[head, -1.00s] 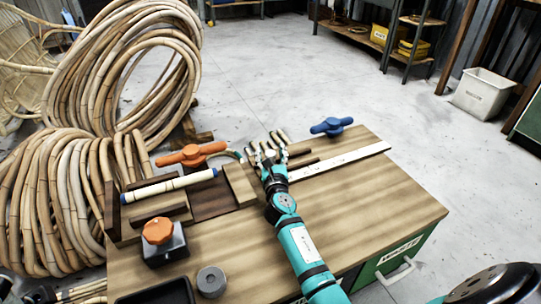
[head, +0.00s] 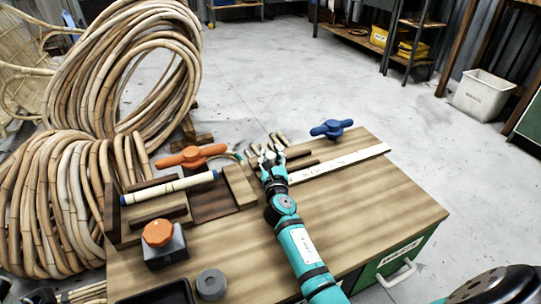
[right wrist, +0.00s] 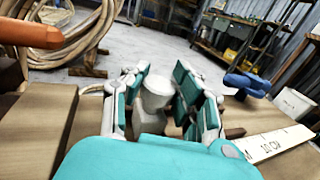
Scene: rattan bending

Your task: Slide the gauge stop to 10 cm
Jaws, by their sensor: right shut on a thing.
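The gauge stop (right wrist: 156,95) shows in the right wrist view as a pale round knob on a small light block. My right gripper (head: 269,153) is shut on it, with teal and grey fingers on both sides of the knob in the right wrist view (right wrist: 160,98). In the head view my fingers mostly hide the stop. The white scale strip (head: 345,161) runs from beside my gripper to the right. Its "10 CM" label (right wrist: 273,144) lies to the right of the gripper in the right wrist view. My left gripper is not in view.
An orange-handled clamp (head: 191,156) and a blue handle (head: 331,129) stand near the bench's (head: 385,210) back edge. A wooden block (head: 239,186) is close to my gripper's left. Rattan coils (head: 60,195) crowd the left side. The bench's right front is clear.

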